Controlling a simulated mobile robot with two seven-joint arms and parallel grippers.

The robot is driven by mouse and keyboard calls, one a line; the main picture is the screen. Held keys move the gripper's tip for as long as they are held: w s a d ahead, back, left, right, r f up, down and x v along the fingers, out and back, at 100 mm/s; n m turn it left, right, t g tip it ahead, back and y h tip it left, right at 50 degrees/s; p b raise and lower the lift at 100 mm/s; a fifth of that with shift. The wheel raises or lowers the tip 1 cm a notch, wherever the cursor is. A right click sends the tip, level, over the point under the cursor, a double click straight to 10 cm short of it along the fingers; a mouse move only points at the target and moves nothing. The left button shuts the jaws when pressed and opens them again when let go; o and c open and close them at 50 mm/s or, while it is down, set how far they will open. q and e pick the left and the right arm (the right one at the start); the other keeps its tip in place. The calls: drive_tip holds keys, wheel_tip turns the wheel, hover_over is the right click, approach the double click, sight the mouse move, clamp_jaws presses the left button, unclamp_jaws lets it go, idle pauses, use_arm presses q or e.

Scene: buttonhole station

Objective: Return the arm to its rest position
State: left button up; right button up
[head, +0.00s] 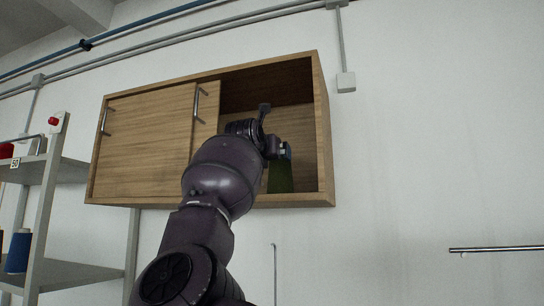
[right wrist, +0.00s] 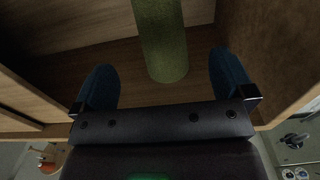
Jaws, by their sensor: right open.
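A wooden wall cabinet (head: 150,135) hangs on the wall, its right side open and two sliding doors with metal handles at the left. A green cylinder (head: 280,178) stands on the cabinet floor in the open side, partly hidden by my right arm. It also shows in the right wrist view (right wrist: 163,45), its top cut off by the frame. My right gripper (head: 284,150) is at the cabinet opening. In the right wrist view the gripper (right wrist: 164,75) is open, its blue fingers spread to either side of the cylinder and apart from it. My left gripper is out of view.
The cabinet's right side wall (head: 323,130) and the door edge (head: 206,115) flank my arm closely. A grey shelf rack (head: 75,272) with thread spools stands at the left. A metal rail (head: 495,249) is at the lower right.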

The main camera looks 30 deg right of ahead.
drive_tip(key=shift+s+a, duration=0.15)
drive_tip(key=shift+a, duration=0.15)
idle(0.5)
